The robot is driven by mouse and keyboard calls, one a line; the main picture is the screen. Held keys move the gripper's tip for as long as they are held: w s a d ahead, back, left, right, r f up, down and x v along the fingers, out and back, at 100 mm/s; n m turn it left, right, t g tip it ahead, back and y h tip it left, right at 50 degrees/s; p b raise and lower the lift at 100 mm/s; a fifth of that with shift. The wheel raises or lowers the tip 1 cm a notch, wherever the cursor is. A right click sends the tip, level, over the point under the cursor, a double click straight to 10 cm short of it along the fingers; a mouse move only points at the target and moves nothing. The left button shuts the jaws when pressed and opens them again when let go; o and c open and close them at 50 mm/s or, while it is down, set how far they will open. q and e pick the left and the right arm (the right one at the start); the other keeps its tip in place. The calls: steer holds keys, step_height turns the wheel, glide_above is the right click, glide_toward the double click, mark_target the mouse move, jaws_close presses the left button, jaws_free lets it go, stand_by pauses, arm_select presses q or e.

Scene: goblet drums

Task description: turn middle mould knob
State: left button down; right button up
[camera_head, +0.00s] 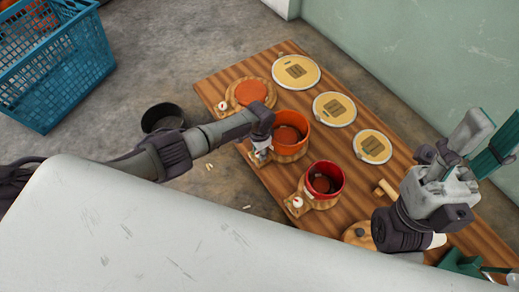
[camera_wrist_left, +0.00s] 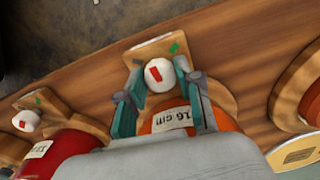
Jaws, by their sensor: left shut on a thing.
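The middle mould (camera_head: 293,117) is an orange-rimmed round pot on a wooden base, standing on the plank table. Its knob (camera_wrist_left: 159,75) is white with a red mark and sits on a small wooden block in front of the mould. My left gripper (camera_head: 261,150) is at this knob, its two teal fingers on either side of it, shut on it. The gripper hides most of the knob in the head view. A "16 cm" label (camera_wrist_left: 173,118) shows on the mould between the fingers. My right gripper (camera_head: 478,143) is open and empty above the table's right part.
A red mould (camera_head: 334,168) with its own knob (camera_head: 297,202) stands nearer, and another orange mould (camera_head: 250,92) with a knob (camera_head: 222,105) stands farther back. Several round labelled discs lie along the wall side. A black bowl (camera_head: 162,117) and blue basket (camera_head: 75,75) are on the floor.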

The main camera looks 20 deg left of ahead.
arm_select(q)
steer(key=m, duration=0.6)
steer(key=shift+m, duration=0.3)
steer(key=m, duration=0.6)
steer(key=shift+d+m, duration=0.1)
steer(key=shift+m, duration=0.3)
steer(key=c, duration=0.8)
jaws_free()
steer(key=shift+r, duration=0.1)
steer(key=shift+r, duration=0.25)
step_height(320, 180, up, 11)
steer(key=shift+r, duration=0.15)
